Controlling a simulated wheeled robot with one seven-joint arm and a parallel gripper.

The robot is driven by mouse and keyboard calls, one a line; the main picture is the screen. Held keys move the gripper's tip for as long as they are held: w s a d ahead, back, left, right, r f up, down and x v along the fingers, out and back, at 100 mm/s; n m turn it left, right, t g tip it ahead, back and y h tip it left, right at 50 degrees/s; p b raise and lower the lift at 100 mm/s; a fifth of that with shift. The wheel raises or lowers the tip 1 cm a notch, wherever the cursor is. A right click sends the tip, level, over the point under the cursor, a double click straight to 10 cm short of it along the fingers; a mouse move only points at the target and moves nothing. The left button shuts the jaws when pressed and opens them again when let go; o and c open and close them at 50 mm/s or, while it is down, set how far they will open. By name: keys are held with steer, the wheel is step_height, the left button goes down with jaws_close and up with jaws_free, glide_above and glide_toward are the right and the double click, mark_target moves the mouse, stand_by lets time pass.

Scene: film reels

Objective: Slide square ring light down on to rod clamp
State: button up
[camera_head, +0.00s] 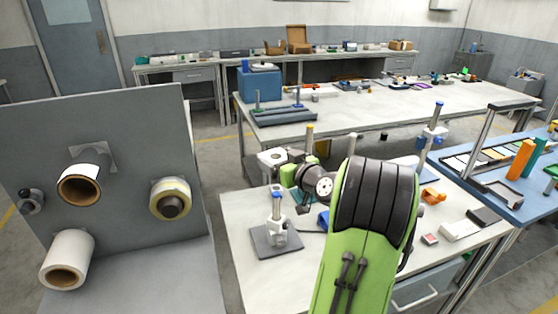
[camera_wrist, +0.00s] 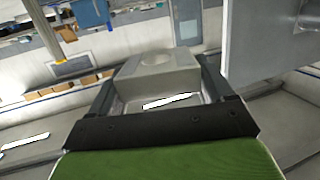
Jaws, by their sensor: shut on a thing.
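The square ring light (camera_head: 270,157) is a light grey block with a round opening. My gripper (camera_head: 287,172) is shut on it and holds it in the air above the near bench. In the wrist view the ring light (camera_wrist: 155,65) sits between the two dark fingers of my gripper (camera_wrist: 158,82). The rod clamp (camera_head: 278,223) is a whitish piece on an upright rod with a blue top (camera_head: 276,196), on a dark square base (camera_head: 276,243). The ring light appears higher than the rod top and apart from it. The clamp is not clearly seen in the wrist view.
A grey panel (camera_head: 120,125) with several rolls stands at left. Small boxes (camera_head: 460,231) lie on the bench's right side. My arm hides the bench's middle.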

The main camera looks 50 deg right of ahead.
steer(key=shift+f+b, duration=1.95)
steer(key=shift+b, duration=0.2)
steer(key=b, duration=0.6)
glide_above(279, 216)
steer(key=shift+s+a+f, duration=0.15)
steer(key=shift+f, duration=2.35)
steer(key=shift+f+b, duration=1.4)
steer(key=shift+f, duration=1.1)
steer(key=shift+f, duration=2.5)
steer(key=shift+f, duration=0.55)
